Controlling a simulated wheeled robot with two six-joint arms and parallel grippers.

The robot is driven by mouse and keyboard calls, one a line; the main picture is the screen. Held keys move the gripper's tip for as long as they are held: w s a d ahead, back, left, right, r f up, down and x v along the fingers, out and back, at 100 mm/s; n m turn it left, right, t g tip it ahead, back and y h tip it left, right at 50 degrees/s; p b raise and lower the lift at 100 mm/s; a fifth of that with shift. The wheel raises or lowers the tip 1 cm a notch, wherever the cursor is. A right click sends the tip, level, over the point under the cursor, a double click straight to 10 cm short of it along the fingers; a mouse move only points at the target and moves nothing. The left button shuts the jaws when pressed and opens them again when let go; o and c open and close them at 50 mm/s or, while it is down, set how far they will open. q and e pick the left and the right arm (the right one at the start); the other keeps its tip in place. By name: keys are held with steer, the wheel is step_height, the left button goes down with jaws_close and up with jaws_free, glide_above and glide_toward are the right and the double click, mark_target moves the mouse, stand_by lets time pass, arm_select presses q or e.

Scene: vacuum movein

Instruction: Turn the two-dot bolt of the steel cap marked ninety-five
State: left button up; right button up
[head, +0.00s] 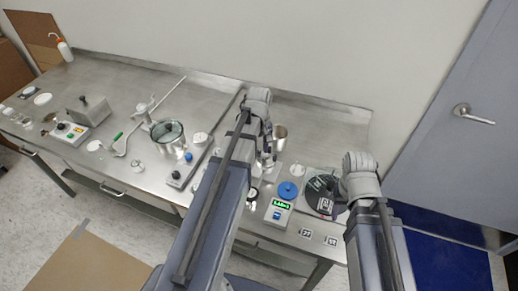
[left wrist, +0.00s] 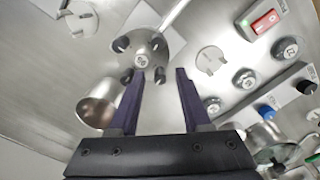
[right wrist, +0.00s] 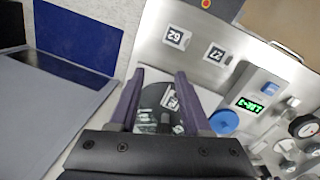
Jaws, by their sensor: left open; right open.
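In the left wrist view a round steel cap (left wrist: 143,57) with several dark bolts round its rim lies just beyond my left gripper (left wrist: 158,74). A small mark sits at its centre, too small to read, and I cannot make out dots on the bolts. The left gripper is open with nothing between its fingers; the left fingertip is close to the cap's near bolts, and I cannot tell whether it touches. In the head view the left gripper (head: 267,160) largely hides the cap. My right gripper (right wrist: 158,75) is open above a dark round plate (right wrist: 153,98).
A steel cup (left wrist: 97,105) stands beside the cap. A box with a green display (head: 279,210) and a blue disc (head: 288,190) lie between the arms. Several knobs and a red switch (left wrist: 265,22) are to the right in the left wrist view. A pot (head: 168,137) stands further left.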

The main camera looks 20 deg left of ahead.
mark_target(259, 151)
arm_select(q)
step_height(259, 151, up, 8)
steer(key=p, duration=0.7)
steer(key=shift+f, duration=0.25)
steer(key=n, duration=0.6)
steer(key=shift+r, duration=0.25)
steer(key=n, duration=0.6)
steer(key=shift+r+p, duration=0.15)
steer(key=shift+p, duration=0.25)
step_height(259, 151, down, 8)
steer(key=b, duration=0.8)
steer(key=shift+r, duration=0.1)
